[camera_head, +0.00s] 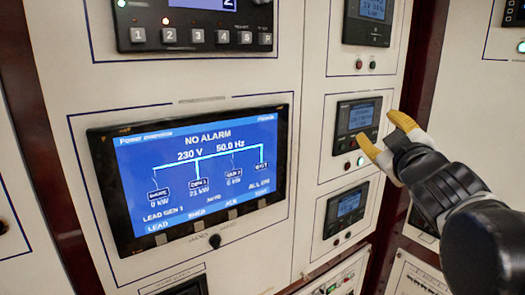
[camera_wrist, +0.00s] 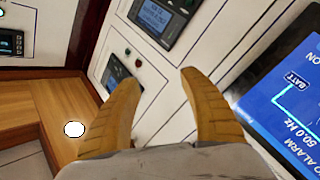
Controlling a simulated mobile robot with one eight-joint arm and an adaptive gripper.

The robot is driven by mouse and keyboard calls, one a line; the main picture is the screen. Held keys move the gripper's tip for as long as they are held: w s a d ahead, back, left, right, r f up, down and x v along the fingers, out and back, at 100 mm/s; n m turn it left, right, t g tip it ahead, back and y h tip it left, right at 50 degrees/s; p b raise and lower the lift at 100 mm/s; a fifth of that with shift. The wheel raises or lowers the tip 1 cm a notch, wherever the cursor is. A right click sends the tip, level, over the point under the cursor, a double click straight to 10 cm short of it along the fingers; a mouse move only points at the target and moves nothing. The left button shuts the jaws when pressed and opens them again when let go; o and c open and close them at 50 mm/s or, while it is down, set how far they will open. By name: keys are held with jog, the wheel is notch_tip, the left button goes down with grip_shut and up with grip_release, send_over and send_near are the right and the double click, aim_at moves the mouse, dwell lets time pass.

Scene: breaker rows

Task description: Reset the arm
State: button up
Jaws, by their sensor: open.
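My gripper (camera_head: 380,135) has yellow fingers and a dark wrist, and it stands in front of the right part of the panel in the head view. In the wrist view the two yellow fingers of my gripper (camera_wrist: 160,92) are spread apart with nothing between them. In the head view its fingertips overlap the lower right of a small meter module (camera_head: 358,115), close to its buttons. I cannot tell whether they touch the panel. My arm (camera_head: 465,210) reaches in from the lower right.
A large blue display (camera_head: 195,165) reading "NO ALARM" fills the panel's left. Other small modules sit above (camera_head: 370,10) and below (camera_head: 345,212). A numbered keypad unit (camera_head: 195,22) is at the top. In the wrist view, a brown wooden surface (camera_wrist: 60,100) lies at left.

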jog(key=s+a+f+m+g+b, duration=0.2)
jog(key=s+f+g+b, duration=0.2)
jog(key=f, duration=1.2)
jog(key=s+a+f+m+g+y+b, duration=0.1)
jog(key=s+f+m+g+b, duration=0.2)
jog(key=f, duration=1.4)
jog(key=s+a+f+m+g+b, duration=0.2)
jog(key=s+f+g+b, duration=0.2)
jog(key=s+f+b, duration=0.4)
jog(key=s+f, duration=0.5)
jog(key=f, duration=0.3)
jog(key=shift+s+a+f+m+g, duration=0.2)
jog(key=shift+a+f+m+g, duration=0.1)
jog(key=shift+a+f+m, duration=0.1)
